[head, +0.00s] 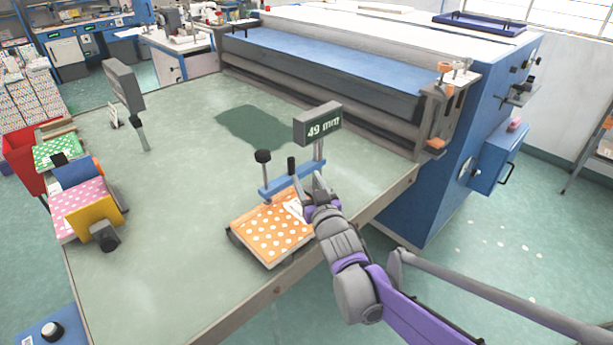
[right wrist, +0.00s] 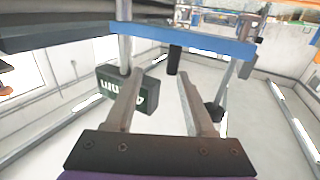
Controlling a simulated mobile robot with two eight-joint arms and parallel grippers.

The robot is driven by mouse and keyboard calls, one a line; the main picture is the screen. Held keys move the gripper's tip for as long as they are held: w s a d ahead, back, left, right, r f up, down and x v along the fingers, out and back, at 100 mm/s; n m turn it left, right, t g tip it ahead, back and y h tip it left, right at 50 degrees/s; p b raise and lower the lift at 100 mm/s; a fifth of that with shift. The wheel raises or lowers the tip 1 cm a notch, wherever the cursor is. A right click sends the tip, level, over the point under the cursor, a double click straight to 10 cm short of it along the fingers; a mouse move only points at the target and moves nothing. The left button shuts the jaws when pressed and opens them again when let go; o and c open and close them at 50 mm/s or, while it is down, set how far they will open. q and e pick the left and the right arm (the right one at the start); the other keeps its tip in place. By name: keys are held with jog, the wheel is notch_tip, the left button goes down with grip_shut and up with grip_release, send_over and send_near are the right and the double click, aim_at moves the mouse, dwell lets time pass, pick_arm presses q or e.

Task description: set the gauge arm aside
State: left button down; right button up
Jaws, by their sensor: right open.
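The gauge arm (head: 280,184) is a blue bar with a black knob (head: 263,156) at its left end and a short black handle (head: 291,166) near its middle. It lies across the far edge of an orange block with white dots (head: 270,232). A grey display (head: 318,124) reading 49 mm stands on a post at its right end. My right gripper (head: 308,186) is open at the near side of the bar. In the right wrist view, the blue bar (right wrist: 190,38) lies beyond the spread fingers (right wrist: 160,85), with the handle (right wrist: 173,61) in line with the gap. My left gripper is out of view.
The green-grey table (head: 180,240) is clear left of the block. A second grey display (head: 124,85) stands at the far left. Several patterned blocks (head: 82,203) sit at the left edge. A large blue and white machine (head: 340,62) borders the back right.

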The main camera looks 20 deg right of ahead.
jog(key=s, duration=0.3)
jog(key=shift+s, duration=0.1)
dwell(0.7)
